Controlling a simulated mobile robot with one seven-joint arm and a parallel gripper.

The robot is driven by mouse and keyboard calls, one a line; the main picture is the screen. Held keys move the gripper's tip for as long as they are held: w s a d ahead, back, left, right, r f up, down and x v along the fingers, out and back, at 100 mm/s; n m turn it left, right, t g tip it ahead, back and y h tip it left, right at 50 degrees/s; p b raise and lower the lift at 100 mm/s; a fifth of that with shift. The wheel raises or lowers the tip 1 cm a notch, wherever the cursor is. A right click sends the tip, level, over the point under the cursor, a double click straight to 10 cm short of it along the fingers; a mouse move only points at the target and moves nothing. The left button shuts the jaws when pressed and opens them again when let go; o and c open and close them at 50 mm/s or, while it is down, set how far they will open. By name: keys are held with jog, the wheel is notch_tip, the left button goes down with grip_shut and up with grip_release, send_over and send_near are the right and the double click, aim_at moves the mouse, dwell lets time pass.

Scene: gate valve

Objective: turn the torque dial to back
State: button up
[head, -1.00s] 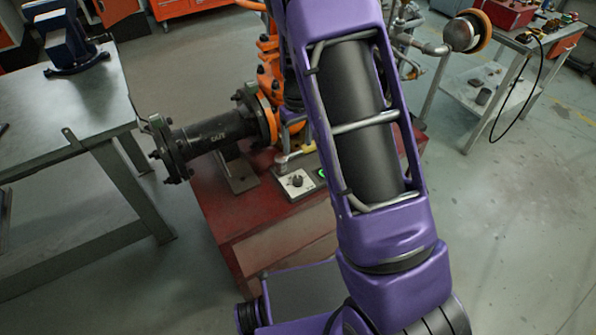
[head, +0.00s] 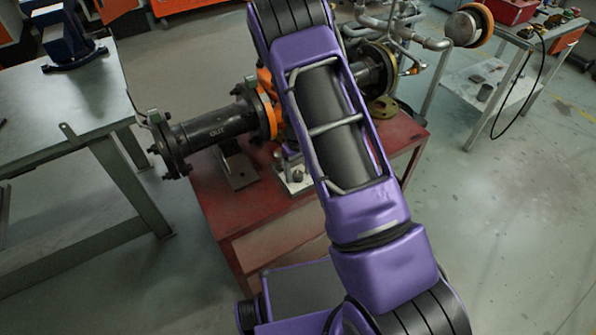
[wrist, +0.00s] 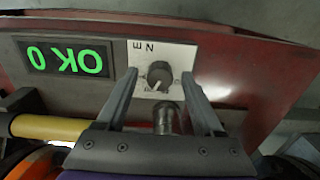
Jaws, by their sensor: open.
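The torque dial (wrist: 159,76) is a dark round knob on a white plate (wrist: 174,52), seen upside down in the wrist view. A pale mark on the knob seems to point toward the lower part of the picture, but its exact setting is too small to tell. My gripper (wrist: 159,73) is open, with one finger on each side of the knob; I cannot tell whether they touch it. In the head view the dial's plate (head: 293,182) shows beside my arm, partly covered by it. My gripper is hidden there.
A green "OK 0" display (wrist: 66,58) sits left of the dial in the wrist view, and a yellow bar (wrist: 50,128) lies below it. The red bench (head: 235,212) carries the black flanged pipe (head: 212,127). A steel table (head: 60,120) stands left.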

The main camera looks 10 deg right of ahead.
grip_shut()
jog(key=shift+m, duration=0.3)
jog(key=m+b, duration=0.1)
jog(key=m, duration=0.7)
dwell(0.5)
jog(key=shift+m, duration=0.3)
grip_release()
